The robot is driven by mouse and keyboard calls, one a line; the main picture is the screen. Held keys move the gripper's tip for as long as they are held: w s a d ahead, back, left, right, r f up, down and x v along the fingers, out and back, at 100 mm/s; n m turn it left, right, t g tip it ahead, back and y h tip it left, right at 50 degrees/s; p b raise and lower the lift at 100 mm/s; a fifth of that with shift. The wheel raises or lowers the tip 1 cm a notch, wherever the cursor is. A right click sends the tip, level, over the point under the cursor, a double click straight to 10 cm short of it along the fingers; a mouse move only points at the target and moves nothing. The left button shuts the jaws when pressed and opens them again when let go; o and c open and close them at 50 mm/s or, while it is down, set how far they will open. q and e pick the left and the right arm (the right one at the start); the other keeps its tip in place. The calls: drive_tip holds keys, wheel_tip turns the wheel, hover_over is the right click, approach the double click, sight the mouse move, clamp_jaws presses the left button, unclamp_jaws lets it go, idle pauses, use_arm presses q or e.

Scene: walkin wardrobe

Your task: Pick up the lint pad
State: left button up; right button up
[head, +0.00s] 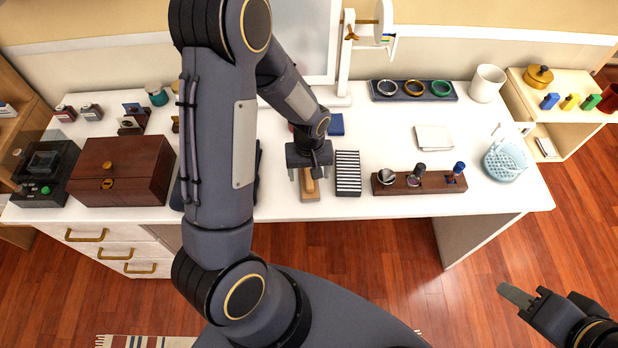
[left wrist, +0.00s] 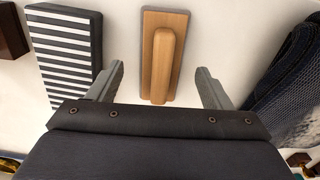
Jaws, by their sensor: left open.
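The lint pad, a tan wooden block with a raised rounded handle, lies on the white table near its front edge (head: 310,191). In the left wrist view the lint pad (left wrist: 151,60) lies ahead, between the lines of the two fingers. My left gripper (head: 306,178) is open above the lint pad, its fingers apart and holding nothing. It also shows in the left wrist view (left wrist: 160,88). My right gripper (head: 517,297) is out beyond the table's front edge at lower right, and its jaw state is unclear.
A black-and-white striped block (head: 347,174) lies just right of the lint pad. A dark folded cloth (left wrist: 288,70) lies on its other side. A wooden watch holder (head: 420,182) and a wooden box (head: 122,170) stand farther off. White table (head: 375,138) shows behind.

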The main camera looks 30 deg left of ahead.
use_arm(q)
drive_tip(key=shift+f, duration=0.85)
drive_tip(key=shift+c, duration=0.4)
drive_tip(key=shift+s, duration=0.1)
drive_tip(key=c, duration=1)
drive_tip(key=shift+r, duration=0.2)
drive_tip(key=shift+c, duration=0.2)
drive_tip(key=shift+r, duration=0.25)
wheel_tip(320, 180, up, 3)
drive_tip(key=shift+f, duration=0.2)
drive_tip(key=s+a+r, duration=0.7)
drive_tip(key=s+r, duration=0.2)
drive_tip(key=s, duration=0.2)
drive_tip(key=shift+s+a+r+b, duration=0.25)
drive_tip(key=shift+s+r+b, duration=0.05)
drive_tip(key=shift+s+b, duration=0.1)
